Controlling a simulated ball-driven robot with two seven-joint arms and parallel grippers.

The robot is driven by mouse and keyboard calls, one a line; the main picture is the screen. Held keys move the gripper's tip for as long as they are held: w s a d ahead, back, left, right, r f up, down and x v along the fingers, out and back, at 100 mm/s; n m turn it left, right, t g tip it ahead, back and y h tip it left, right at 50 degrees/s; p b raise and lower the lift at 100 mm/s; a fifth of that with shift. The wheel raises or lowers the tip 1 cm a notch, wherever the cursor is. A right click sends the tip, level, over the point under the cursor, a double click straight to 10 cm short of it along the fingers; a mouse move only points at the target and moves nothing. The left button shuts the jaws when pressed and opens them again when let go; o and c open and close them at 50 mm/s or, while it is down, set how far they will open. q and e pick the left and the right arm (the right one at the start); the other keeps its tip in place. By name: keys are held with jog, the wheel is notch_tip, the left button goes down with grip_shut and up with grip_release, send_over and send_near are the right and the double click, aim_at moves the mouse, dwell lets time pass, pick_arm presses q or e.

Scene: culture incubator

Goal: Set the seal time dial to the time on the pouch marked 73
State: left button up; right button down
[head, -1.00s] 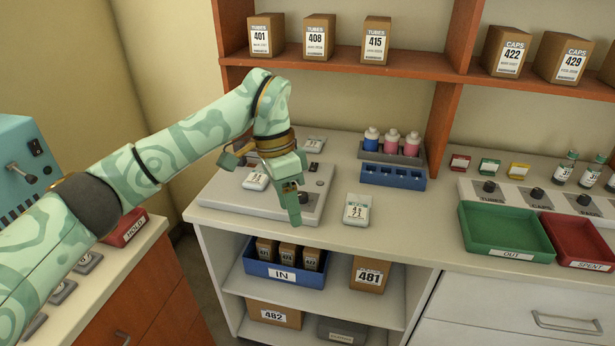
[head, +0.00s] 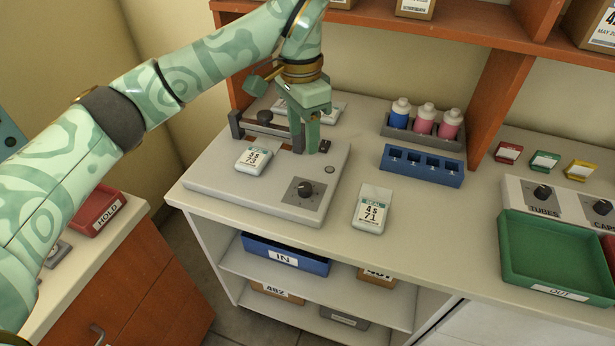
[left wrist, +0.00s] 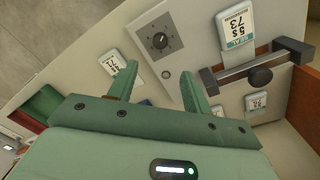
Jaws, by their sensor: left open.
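The seal time dial (head: 304,188) is a dark knob on a dark plate at the front right of the grey sealer (head: 215,188). It shows in the left wrist view (left wrist: 160,40) just beyond my fingers. The pouch marked 73 (head: 253,160) lies on the sealer left of the dial; in the left wrist view its label (left wrist: 237,25) reads 5 S. A pouch marked 71 (head: 372,208), reading 4 S, lies on the counter right of the sealer. My left gripper (head: 306,148) is open and empty, behind the dial in the head view and not touching it. My right gripper is out of view.
The sealer's bar with a dark knob (head: 264,117) stands behind the pouch. Another pouch (left wrist: 256,102) lies behind the bar. A blue rack (head: 421,166) and a bottle holder (head: 422,132) stand to the right. A green OUT tray (head: 555,250) is further right.

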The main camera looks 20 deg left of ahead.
aim_at(306, 186)
pick_arm(q)
jog(key=f+b, duration=0.1)
jog(key=f, duration=0.3)
jog(key=f+b, duration=0.1)
jog(key=f, duration=0.3)
jog(key=f+b, duration=0.1)
jog(key=f, duration=0.4)
jog(key=shift+s+d, duration=0.2)
jog(key=shift+d, duration=0.05)
jog(key=shift+r, duration=0.1)
jog(key=c, duration=1)
